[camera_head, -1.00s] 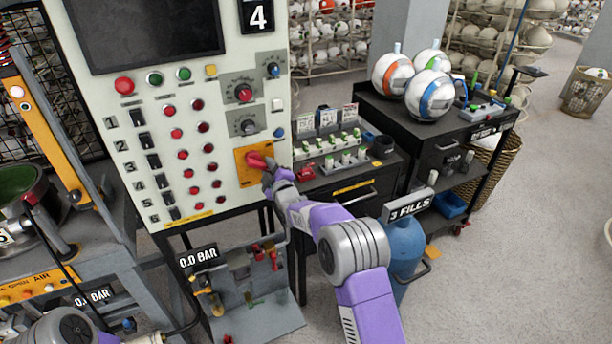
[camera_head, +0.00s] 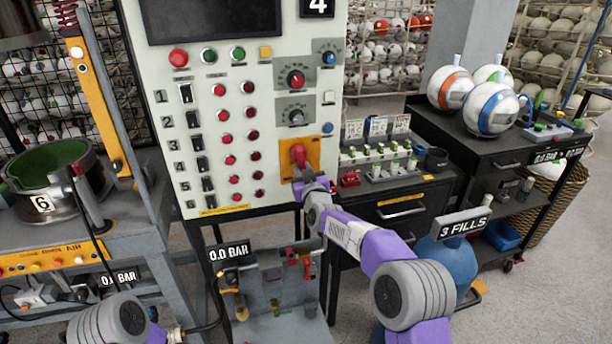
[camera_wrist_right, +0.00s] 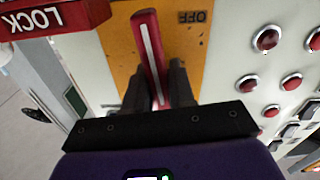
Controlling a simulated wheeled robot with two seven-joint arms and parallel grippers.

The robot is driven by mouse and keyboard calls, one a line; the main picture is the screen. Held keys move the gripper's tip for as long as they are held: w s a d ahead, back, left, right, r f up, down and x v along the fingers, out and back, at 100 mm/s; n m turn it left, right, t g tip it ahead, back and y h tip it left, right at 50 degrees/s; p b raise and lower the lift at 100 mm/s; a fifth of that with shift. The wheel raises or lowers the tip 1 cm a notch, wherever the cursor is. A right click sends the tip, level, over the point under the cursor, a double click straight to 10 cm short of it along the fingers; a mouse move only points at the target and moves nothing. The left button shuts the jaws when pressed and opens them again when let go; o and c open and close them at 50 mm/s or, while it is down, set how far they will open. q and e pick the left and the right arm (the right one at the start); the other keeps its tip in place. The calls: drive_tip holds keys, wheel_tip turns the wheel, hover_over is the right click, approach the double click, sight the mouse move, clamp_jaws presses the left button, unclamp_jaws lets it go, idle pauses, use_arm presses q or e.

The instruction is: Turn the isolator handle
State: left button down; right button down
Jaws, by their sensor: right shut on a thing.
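The isolator handle (camera_head: 298,155) is a red lever on an orange plate (camera_head: 314,150) at the lower right of the pale control panel. In the right wrist view the handle (camera_wrist_right: 147,50) shows a white stripe along its length and leans slightly. My right gripper (camera_head: 303,180) is at the handle from below. In the right wrist view its dark fingers (camera_wrist_right: 157,88) stand on either side of the handle, shut on it. The word OFF is printed on the plate beside it. My left gripper is not in view; only a part of my left arm shows at lower left.
Red buttons and switches cover the panel (camera_head: 273,90). A dark cart (camera_head: 480,150) with several balls stands at right. A blue tank (camera_head: 447,262) stands below my right arm.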

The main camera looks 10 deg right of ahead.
drive_tip(key=shift+a+m, duration=0.25)
drive_tip(key=shift+m, duration=0.35)
drive_tip(key=shift+a+b, duration=0.1)
drive_tip(key=shift+b, duration=0.2)
drive_tip(key=c, duration=1)
unclamp_jaws()
drive_tip(key=shift+c, duration=0.2)
drive_tip(key=shift+s, duration=0.15)
drive_tip(key=s+d, duration=0.1)
drive_tip(key=s, duration=0.6)
drive_tip(key=shift+s+d, duration=0.15)
